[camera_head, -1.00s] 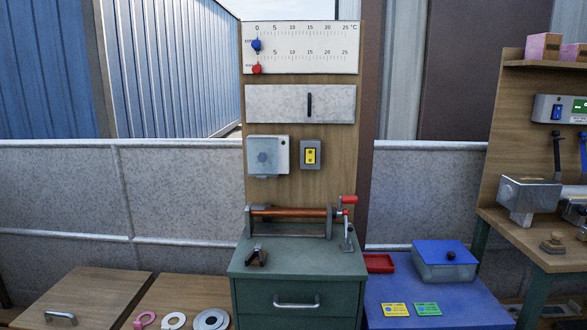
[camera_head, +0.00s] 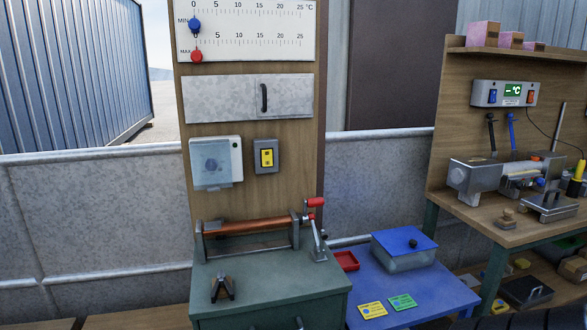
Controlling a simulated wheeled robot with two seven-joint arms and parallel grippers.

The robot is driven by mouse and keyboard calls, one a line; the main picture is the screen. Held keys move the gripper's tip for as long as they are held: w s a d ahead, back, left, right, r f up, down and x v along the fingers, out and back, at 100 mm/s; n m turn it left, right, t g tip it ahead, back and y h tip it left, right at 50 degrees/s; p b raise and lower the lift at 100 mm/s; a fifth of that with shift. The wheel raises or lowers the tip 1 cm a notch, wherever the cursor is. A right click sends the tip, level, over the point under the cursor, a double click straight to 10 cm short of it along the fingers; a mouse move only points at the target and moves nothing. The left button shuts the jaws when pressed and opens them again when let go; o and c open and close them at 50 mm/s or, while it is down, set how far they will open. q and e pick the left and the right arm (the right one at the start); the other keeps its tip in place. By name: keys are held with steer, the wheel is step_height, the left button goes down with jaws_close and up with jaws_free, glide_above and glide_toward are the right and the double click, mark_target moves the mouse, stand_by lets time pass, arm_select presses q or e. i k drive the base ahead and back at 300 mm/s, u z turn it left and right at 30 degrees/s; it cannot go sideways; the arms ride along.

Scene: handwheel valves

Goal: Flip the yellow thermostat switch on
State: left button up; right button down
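The yellow switch (camera_head: 267,157) sits in a grey box on the wooden panel, below the metal cabinet and to the right of a grey-white unit with a translucent cover (camera_head: 215,163). Which way the switch is set is too small to tell. The thermostat scale board (camera_head: 248,28) above has a blue MIN knob (camera_head: 194,24) and a red MAX knob (camera_head: 196,56), both near the left end of their scales. Neither of my grippers is in view.
A green cabinet (camera_head: 270,287) with a copper roller, red-handled crank and pliers stands below the panel. A blue table (camera_head: 440,291) holds a lidded box and cards. A workbench with a controller (camera_head: 505,93) stands at the right. Nothing blocks the view of the switch.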

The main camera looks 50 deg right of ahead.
mark_target(267, 155)
steer(key=z, duration=0.4)
steer(key=i, duration=0.35)
steer(key=z, duration=0.35)
